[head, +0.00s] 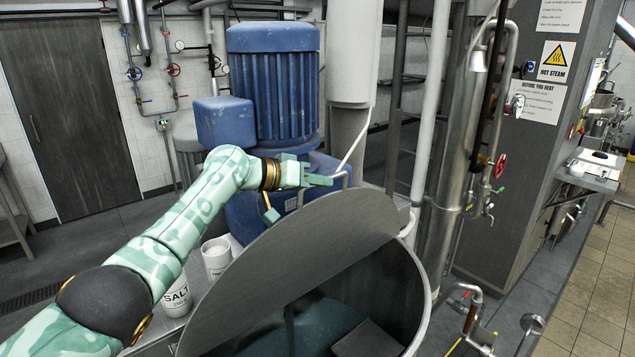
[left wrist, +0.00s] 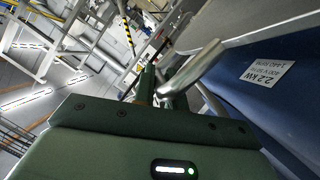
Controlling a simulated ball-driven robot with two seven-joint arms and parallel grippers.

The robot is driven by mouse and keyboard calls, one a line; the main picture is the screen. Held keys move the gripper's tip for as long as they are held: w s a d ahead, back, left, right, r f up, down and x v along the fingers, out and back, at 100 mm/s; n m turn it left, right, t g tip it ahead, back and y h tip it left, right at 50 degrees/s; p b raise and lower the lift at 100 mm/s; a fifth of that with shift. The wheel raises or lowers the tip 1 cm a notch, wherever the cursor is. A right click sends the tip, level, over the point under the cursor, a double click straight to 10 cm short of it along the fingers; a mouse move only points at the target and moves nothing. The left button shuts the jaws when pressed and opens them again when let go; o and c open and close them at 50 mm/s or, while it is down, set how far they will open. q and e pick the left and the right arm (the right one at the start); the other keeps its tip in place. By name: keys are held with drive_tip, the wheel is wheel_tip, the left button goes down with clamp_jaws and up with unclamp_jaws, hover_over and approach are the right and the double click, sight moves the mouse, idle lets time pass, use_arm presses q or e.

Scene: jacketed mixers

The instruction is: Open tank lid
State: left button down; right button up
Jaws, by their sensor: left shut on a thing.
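The tank lid (head: 300,255) is a grey, flat, rounded plate tilted up over the steel tank (head: 424,300). Part of the tank's mouth is uncovered, and its dark inside shows. My left gripper (head: 319,180) reaches over from the left to the lid's upper edge. It is shut on the lid's bent metal handle (head: 345,176). In the left wrist view the handle (left wrist: 192,72) shows as a shiny bar at the gripper's fingers (left wrist: 158,90). The fingers' exact contact is partly hidden. My right gripper is not in view.
A blue motor (head: 273,85) stands right behind the gripper; its label (left wrist: 265,72) shows in the left wrist view. A salt tub (head: 177,297) and a white cup (head: 216,258) stand beneath my left arm. Upright pipes (head: 430,110) rise behind the tank.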

use_arm(q)
drive_tip(key=shift+f, duration=0.25)
drive_tip(key=c, duration=1.5)
unclamp_jaws()
drive_tip(key=shift+o, duration=0.2)
drive_tip(key=shift+w, duration=0.1)
drive_tip(key=shift+a+r, duration=0.1)
drive_tip(key=b+v, duration=0.3)
drive_tip(key=v, duration=1.3)
drive_tip(key=shift+a, duration=0.1)
